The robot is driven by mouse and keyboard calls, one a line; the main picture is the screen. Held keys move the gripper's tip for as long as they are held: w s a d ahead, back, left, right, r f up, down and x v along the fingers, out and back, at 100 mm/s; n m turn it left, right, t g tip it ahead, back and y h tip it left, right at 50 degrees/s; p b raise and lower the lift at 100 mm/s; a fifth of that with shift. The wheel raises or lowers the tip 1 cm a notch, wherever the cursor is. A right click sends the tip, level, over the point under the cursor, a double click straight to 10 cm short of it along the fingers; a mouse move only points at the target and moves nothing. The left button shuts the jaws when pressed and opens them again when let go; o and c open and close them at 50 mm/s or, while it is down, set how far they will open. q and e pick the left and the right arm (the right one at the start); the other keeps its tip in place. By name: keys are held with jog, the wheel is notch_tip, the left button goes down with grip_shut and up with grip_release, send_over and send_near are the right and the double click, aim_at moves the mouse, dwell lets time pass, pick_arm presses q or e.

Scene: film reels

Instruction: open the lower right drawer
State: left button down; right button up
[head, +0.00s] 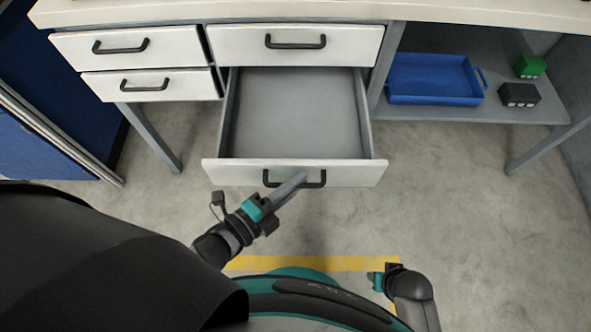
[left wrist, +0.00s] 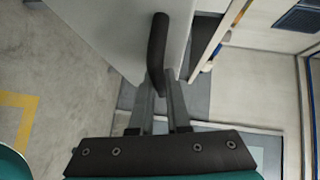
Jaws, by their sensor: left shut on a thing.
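The lower right drawer (head: 294,172) is pulled well out of the bench, and its grey inside looks empty. Its black handle (head: 314,179) is on the white front. My left gripper (head: 299,178) is shut on this handle, its fingers covering the handle's middle in the head view. In the left wrist view the dark handle (left wrist: 158,45) runs between the two fingers (left wrist: 163,84). My right arm shows at the lower right of the head view, but its fingertips cannot be made out there.
The upper right drawer (head: 340,45) and the two left drawers are closed. A shelf at the right holds a blue tray (head: 435,98), a green block (head: 530,67) and a dark block (head: 519,95). The floor (head: 480,240) at the right is clear. A yellow line (head: 340,263) crosses the floor.

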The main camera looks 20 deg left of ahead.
dwell(0.3)
pick_arm(q)
jog(key=c, duration=1.2)
grip_release()
jog(key=shift+o, duration=0.2)
jog(key=shift+s, duration=0.1)
jog(key=shift+s+a, duration=0.1)
jog(key=shift+s, duration=0.1)
jog(key=p+v, duration=0.3)
jog(key=v, duration=1.1)
jog(key=shift+s, duration=0.35)
pick_arm(e)
jog(key=s+d+f, duration=0.3)
jog(key=f, duration=0.1)
jog(key=shift+s+f, duration=0.25)
jog(key=shift+f, duration=0.05)
pick_arm(q)
jog(key=shift+a+r, duration=0.1)
jog(key=shift+a, duration=0.05)
